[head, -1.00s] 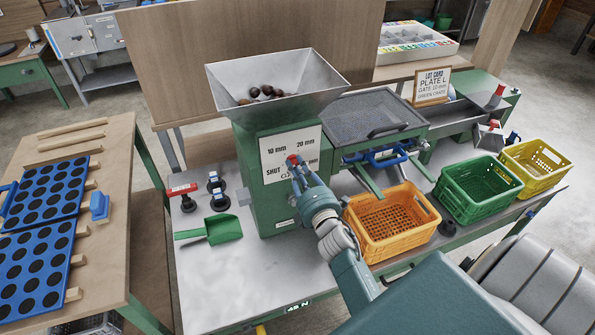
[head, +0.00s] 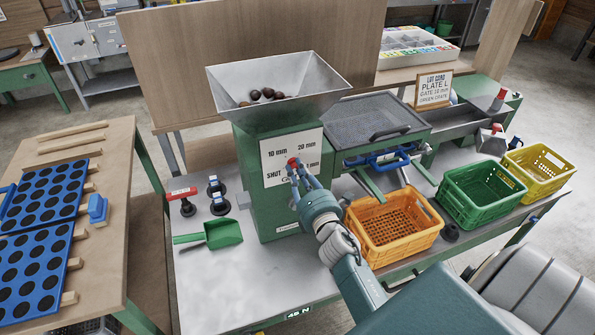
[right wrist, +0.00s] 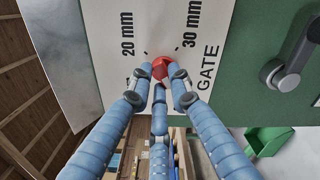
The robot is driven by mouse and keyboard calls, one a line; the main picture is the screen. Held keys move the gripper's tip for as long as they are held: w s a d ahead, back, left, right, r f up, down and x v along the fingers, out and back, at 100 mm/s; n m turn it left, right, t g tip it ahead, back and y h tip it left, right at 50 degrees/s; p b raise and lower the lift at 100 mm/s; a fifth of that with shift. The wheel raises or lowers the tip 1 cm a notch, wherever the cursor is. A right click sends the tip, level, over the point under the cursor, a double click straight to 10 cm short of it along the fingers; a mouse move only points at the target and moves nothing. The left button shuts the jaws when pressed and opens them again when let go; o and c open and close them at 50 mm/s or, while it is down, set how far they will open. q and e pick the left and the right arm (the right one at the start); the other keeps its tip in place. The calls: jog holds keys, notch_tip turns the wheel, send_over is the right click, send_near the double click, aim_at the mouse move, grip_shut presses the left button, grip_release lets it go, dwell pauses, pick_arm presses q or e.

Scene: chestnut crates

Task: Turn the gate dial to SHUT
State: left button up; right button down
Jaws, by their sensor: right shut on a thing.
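The gate dial (head: 293,162) is a small red knob on the white plate (head: 279,178) on the front of the green hopper machine. The plate reads 10 mm, 20 mm, SHUT and a partly covered mm mark. In the right wrist view the red dial (right wrist: 160,68) sits near the 20 mm and 30 mm labels, above the word GATE at its right. My right gripper (head: 298,170) is shut on the dial, its blue fingers (right wrist: 159,86) around it. Which mark the dial points to is hidden by the fingers. My left gripper is not in view.
Several chestnuts (head: 262,94) lie in the metal hopper (head: 315,88). An orange crate (head: 402,249), a green crate (head: 482,213) and a yellow crate (head: 549,181) stand to the right. A green scoop (head: 222,234) lies left of the machine. The bench front is clear.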

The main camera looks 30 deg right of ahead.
jog(key=shift+f, duration=0.1)
jog(key=c, duration=1.6)
grip_release()
jog(key=v, duration=1.2)
